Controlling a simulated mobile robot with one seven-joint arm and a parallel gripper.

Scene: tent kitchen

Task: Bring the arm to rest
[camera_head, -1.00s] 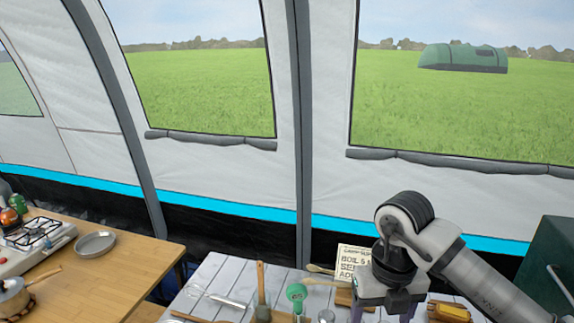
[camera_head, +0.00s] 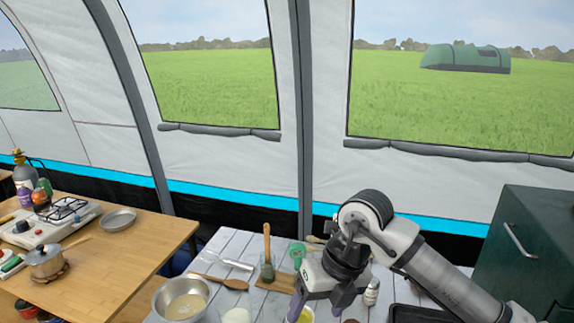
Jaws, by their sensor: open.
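My arm reaches in from the lower right, its upper part raised over the white slatted table (camera_head: 213,268). My gripper (camera_head: 318,312) points down above the table, with its two fingers apart. I see nothing between the fingers, though a small yellow item shows just behind them. The fingertips are close to the bottom of the view, so their height above the table is hard to tell.
A dark tray (camera_head: 425,314) and green cabinet (camera_head: 525,250) stand right. The wooden table (camera_head: 120,255) holds a stove (camera_head: 62,216) and pot (camera_head: 45,262).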

